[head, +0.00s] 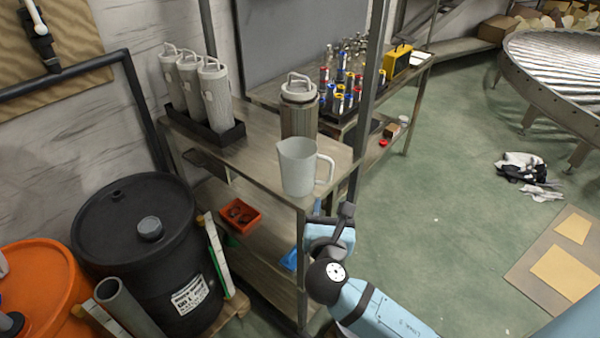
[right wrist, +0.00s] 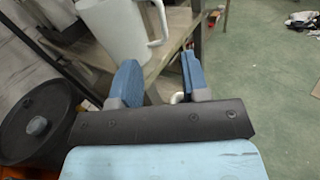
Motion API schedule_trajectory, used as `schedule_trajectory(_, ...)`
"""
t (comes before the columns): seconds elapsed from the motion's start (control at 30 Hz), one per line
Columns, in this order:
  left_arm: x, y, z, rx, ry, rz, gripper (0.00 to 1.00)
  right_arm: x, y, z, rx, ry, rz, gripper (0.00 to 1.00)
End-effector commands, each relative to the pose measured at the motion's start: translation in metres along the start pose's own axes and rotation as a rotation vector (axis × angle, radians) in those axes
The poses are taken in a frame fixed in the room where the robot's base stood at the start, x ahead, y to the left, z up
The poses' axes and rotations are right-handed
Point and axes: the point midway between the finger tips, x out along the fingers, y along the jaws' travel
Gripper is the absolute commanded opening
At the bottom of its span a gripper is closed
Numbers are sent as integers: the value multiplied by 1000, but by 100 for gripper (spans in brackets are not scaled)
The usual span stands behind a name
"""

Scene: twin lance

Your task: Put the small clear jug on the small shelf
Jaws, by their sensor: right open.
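A pale, cloudy jug (head: 297,167) with a handle on its right stands upright on the top board of a metal shelf unit (head: 262,152), at its front corner. It also shows at the top of the right wrist view (right wrist: 122,32). My right gripper (head: 332,217) is just below and right of the jug, outside the shelf edge. In the right wrist view its blue fingers (right wrist: 160,78) are apart, with the jug beyond them. A small pale curved piece (right wrist: 178,97) shows near the right finger; I cannot tell what it is. My left gripper is not in view.
White-lidded canisters (head: 215,95) stand in a black tray at the board's back left; another canister (head: 299,105) stands behind the jug. A red bin (head: 240,215) is on the lower board. A black drum (head: 140,240) stands left. Green floor at right is mostly open.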

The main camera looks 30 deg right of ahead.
Motion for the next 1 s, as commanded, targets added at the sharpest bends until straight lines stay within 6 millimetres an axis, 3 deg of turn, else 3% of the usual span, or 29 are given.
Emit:
schedule_trajectory(0.4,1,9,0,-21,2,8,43,70,0,2,-6,-6,-3,42)
schedule_trajectory(0.77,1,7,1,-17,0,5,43,97,0,1,-4,-4,-3,42)
schedule_trajectory(1.0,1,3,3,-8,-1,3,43,132,1,0,-5,-4,-3,42)
